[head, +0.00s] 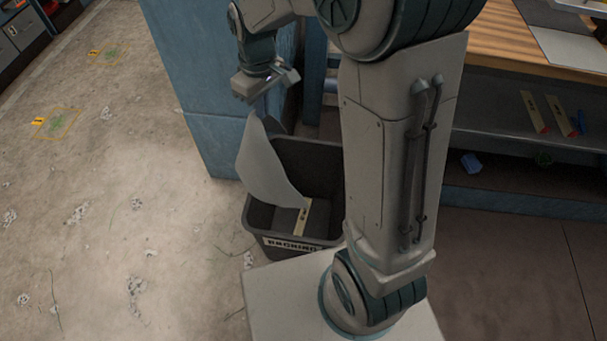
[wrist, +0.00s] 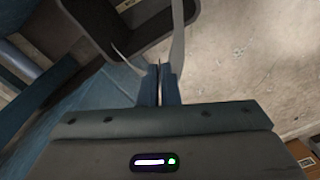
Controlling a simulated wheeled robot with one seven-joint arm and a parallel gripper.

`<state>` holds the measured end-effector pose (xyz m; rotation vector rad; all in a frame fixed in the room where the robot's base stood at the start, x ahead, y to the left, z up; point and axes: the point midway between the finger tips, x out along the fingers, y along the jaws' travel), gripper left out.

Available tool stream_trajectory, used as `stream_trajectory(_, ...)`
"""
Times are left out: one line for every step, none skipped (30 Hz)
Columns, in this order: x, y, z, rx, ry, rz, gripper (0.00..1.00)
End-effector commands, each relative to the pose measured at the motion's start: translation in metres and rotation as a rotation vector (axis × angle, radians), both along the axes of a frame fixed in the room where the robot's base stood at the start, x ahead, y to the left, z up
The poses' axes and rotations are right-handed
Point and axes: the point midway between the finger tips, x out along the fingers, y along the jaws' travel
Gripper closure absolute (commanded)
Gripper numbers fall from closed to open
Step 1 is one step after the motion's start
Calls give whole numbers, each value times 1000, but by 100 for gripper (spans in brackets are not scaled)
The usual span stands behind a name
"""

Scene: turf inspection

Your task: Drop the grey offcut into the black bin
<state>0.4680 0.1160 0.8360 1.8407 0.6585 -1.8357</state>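The grey offcut (head: 265,160) is a thin, curved sheet that hangs down from my gripper (head: 263,108). Its lower tip is over or inside the mouth of the black bin (head: 263,218); I cannot tell how deep. In the wrist view my gripper's blue fingers (wrist: 159,85) are close together, and parts of the offcut (wrist: 178,38) show on both sides of them. The pinched part is hidden between the fingers. The bin (wrist: 190,12) lies beyond the fingertips. It stands upright on the floor and bears a label reading "BACKING".
A pale strip (head: 303,216) shows inside the bin. A blue wall or cabinet (head: 205,90) stands behind the bin to its left. A wood-topped bench (head: 500,45) with shelves is at the right. The concrete floor (head: 120,210) at the left is open, with scattered debris.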

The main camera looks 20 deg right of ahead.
Motion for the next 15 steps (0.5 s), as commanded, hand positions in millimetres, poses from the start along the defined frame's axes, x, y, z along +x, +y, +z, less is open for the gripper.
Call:
stream_trajectory(2, -6, -24, -1, 2, -15, 100)
stream_trajectory(3, -9, -32, -1, 3, -22, 100)
stream_trajectory(4, -13, -43, -1, 3, -32, 100)
stream_trajectory(5, -16, -51, -1, 2, -39, 100)
stream_trajectory(6, -19, -59, -1, 2, -47, 100)
stream_trajectory(7, -23, -70, -2, 3, -57, 100)
stream_trajectory(8, -26, -78, -2, 3, -64, 100)
stream_trajectory(8, -29, -86, -2, 2, -71, 100)
stream_trajectory(9, -34, -96, -2, 2, -81, 100)
stream_trajectory(10, -37, -104, -4, 3, -89, 100)
stream_trajectory(11, -40, -112, -3, 2, -97, 100)
stream_trajectory(12, -44, -123, -5, 2, -106, 100)
stream_trajectory(12, -47, -131, -5, 2, -114, 100)
stream_trajectory(12, -50, -139, -5, 2, -121, 100)
stream_trajectory(13, -55, -150, -5, 2, -132, 100)
